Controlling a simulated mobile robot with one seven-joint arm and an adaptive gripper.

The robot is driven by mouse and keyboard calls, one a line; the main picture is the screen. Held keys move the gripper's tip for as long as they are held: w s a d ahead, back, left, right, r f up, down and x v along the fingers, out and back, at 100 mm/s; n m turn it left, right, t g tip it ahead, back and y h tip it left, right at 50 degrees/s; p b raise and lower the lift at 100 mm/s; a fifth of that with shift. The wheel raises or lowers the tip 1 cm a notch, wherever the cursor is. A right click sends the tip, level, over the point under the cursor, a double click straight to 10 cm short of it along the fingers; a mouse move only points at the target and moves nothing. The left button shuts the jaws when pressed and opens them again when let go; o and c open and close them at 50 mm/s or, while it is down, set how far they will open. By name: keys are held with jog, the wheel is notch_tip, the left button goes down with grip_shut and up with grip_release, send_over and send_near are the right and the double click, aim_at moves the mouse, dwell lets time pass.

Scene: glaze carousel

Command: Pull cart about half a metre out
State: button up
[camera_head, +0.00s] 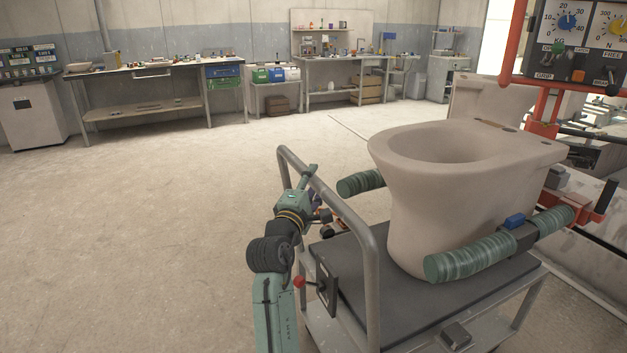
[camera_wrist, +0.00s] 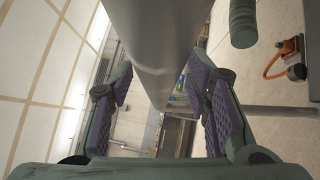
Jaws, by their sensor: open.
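The cart (camera_head: 350,284) is a grey metal trolley with a dark top mat and a tubular handle (camera_head: 350,206) at its left end. A pale unglazed toilet bowl (camera_head: 417,215) stands upright on it. My gripper (camera_head: 314,209) is at the handle's upper bar. In the wrist view, my gripper (camera_wrist: 160,84) is open, with a purple-padded finger on each side of the grey handle bar (camera_wrist: 155,45). The bar runs between the fingers; I cannot tell whether either pad touches it.
A red-knobbed lever (camera_head: 300,282) sits low at the cart's handle end. Green padded arms (camera_head: 470,258) flank the bowl, beside a red-framed control panel (camera_head: 570,45) at right. Workbenches (camera_head: 140,70) line the back wall. The floor (camera_head: 140,230) left of the cart is clear.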

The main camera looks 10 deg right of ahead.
jog(key=shift+w+d, duration=0.1)
jog(key=shift+c, duration=0.3)
grip_shut()
dwell(0.6)
